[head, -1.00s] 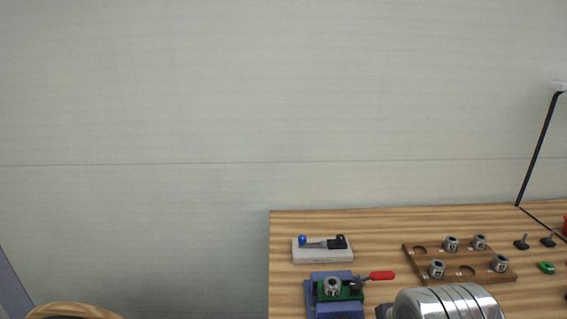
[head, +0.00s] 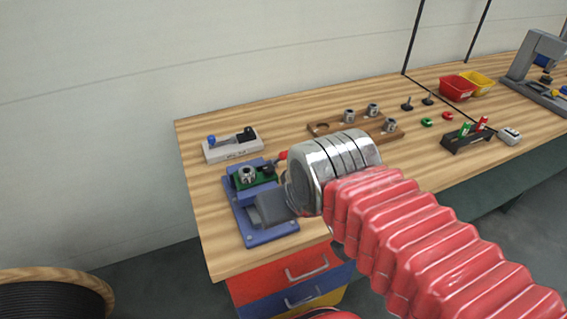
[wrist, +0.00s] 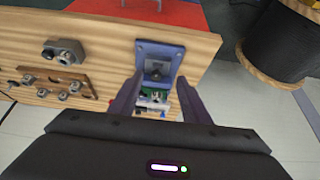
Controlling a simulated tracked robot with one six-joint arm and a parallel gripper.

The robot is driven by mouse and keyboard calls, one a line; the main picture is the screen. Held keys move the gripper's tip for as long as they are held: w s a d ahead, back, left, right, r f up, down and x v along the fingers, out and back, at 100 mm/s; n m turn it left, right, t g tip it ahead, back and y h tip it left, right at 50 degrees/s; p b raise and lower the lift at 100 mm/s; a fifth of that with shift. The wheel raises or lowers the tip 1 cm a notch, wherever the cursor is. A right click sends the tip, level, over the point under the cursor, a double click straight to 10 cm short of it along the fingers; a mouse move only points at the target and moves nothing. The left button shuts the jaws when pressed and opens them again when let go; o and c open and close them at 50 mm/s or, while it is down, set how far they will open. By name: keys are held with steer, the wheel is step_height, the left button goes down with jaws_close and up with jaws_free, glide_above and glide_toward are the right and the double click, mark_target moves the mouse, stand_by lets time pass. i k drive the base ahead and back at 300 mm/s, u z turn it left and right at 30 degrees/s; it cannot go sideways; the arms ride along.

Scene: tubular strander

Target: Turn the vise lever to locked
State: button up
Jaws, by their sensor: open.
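The vise (head: 262,236) sits on the near left part of the bench, with a blue base, a grey block and green jaw parts around a metal fitting (head: 247,175). Its lever (head: 282,155) has a red grip that points right, partly hidden by my arm's metal wrist. In the wrist view the vise (wrist: 172,50) shows between and beyond the fingers of my gripper (wrist: 160,84). The fingers are open and empty, spread on either side of the green part. In the head view my fingers are hidden.
A white block with a blue-knobbed switch (head: 233,145) stands behind the vise. A wooden tray (head: 325,128) with metal fittings lies behind my wrist. Red (head: 457,88) and yellow (head: 478,82) bins are farther right. A cable spool (head: 50,295) stands off the bench, lower left.

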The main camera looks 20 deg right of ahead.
mark_target(282, 155)
steer(key=z, duration=0.1)
steer(key=k, duration=1.3)
steer(key=u, duration=0.65)
steer(key=i, duration=1)
